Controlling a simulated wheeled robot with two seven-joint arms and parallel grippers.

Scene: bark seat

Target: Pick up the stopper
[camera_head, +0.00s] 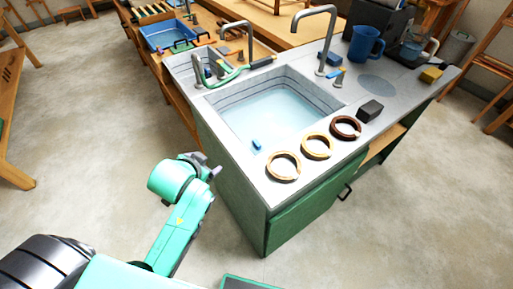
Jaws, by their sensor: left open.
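A small blue piece (257,145) lies in the front left part of the sink basin (228,112). It may be the stopper, but it is too small to tell. The basin holds clear pale-blue water. My left gripper (213,168) is open and empty, in front of the counter's left side, over the floor. It is to the left of the basin and apart from it. My right gripper is not in view.
A black block (370,110), a blue jug (366,45) and a tall faucet (325,45) stand farther right and back. A blue tray (165,36) is behind.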

